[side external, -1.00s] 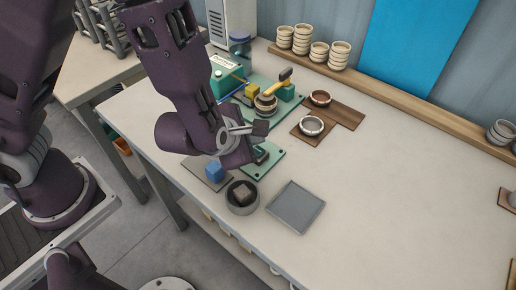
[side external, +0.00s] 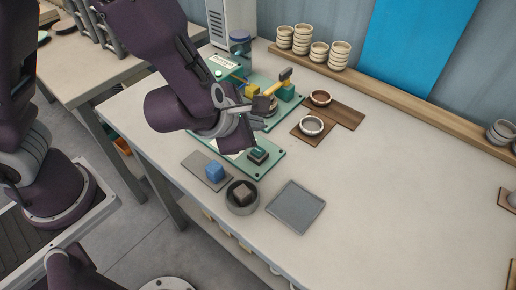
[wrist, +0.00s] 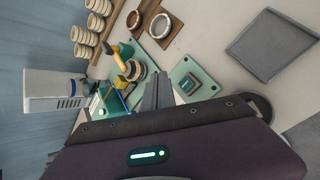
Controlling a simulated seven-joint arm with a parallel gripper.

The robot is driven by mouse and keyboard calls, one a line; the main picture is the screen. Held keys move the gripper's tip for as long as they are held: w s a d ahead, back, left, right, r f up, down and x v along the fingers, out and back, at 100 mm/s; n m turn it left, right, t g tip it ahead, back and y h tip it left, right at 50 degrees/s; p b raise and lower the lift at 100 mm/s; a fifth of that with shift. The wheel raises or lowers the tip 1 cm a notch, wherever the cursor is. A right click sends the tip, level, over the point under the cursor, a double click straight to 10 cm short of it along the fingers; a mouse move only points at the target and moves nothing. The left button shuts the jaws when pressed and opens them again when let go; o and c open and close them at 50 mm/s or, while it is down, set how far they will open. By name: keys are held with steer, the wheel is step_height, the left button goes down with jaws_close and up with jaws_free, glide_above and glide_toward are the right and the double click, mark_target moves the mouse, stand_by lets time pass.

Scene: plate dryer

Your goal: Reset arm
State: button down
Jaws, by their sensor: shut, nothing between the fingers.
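My gripper (side external: 264,104) is shut and empty, held above the green base plate in the side external view. In the wrist view its closed fingers (wrist: 158,92) point up toward the table. The green plate (side external: 272,163) carries a dark square block with a teal top (side external: 257,154), which also shows in the wrist view (wrist: 189,84). A round grey bowl (side external: 238,209) holds a brown-grey cube (side external: 242,193).
A flat grey tray (side external: 296,207) lies right of the bowl. A yellow-handled tool (side external: 270,84) stands behind my gripper. Two small bowls (side external: 311,125) (side external: 320,98) sit on brown boards. Stacked cups (side external: 340,55) line the back ledge. The right of the table is mostly clear.

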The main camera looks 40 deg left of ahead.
steer(key=s+a+r+n+g+y, duration=0.1)
steer(key=s+a+r+n+y, duration=0.15)
steer(key=a+r+n, duration=0.45)
steer(key=s+a+r+n+g+y, duration=0.15)
steer(key=s+a+n, duration=0.25)
steer(key=a+n, duration=0.6)
steer(key=s+d+r+n+h, duration=0.2)
steer(key=s+n, duration=0.4)
steer(key=n, duration=0.7)
steer(key=s+d+r+n+g+h, duration=0.1)
steer(key=s+d+r+n+h, duration=0.2)
steer(key=s+n, duration=0.4)
steer(key=r+n, duration=0.1)
steer(key=n, duration=0.5)
steer(key=shift+s+n, duration=0.15)
steer(key=shift+n, duration=0.25)
steer(key=shift+r, duration=0.1)
stand_by(3.2)
